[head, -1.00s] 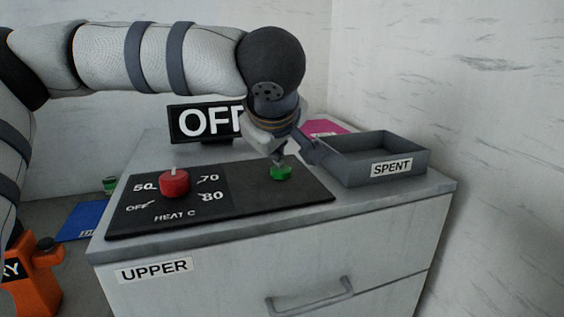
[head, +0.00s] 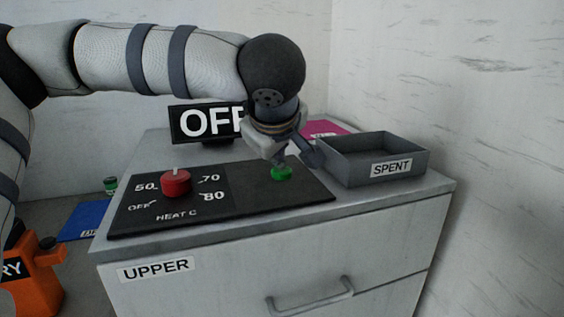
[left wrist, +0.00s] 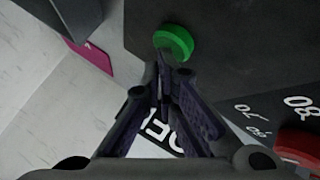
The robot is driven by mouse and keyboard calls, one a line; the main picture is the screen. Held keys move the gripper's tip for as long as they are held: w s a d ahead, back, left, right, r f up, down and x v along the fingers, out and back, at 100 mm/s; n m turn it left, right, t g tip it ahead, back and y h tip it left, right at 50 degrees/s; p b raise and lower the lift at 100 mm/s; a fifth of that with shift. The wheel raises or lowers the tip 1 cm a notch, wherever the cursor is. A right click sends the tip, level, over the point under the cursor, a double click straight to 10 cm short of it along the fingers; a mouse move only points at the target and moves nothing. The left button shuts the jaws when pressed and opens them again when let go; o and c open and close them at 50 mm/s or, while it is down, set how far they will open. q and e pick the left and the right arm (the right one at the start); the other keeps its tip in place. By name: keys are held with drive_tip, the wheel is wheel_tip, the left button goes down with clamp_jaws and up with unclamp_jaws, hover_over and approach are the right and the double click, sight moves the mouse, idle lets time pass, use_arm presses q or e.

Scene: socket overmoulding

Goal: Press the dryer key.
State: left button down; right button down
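The green key (head: 282,174) is a round button on the right part of the black panel; it also shows in the left wrist view (left wrist: 176,40). My left gripper (head: 279,162) points down at the key from above, its fingertips at or just over it. In the left wrist view the fingers (left wrist: 172,70) come together and look shut with nothing between them. They overlap the key's lower edge; I cannot tell whether they touch it. The key's lettering, if any, is not visible. My right gripper is in no view.
The red heat knob (head: 176,182) stands on the panel's left (head: 236,205). A sign reading OFF (head: 205,122), partly covered by my arm, stands behind. The grey SPENT tray (head: 398,170) is close to the right of my gripper. A pink mat (head: 325,128) lies behind.

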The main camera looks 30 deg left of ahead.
sight(277, 169)
use_arm(q)
drive_tip(key=shift+f, duration=0.75)
drive_tip(key=shift+w+r, duration=0.2)
drive_tip(key=shift+r, duration=3.2)
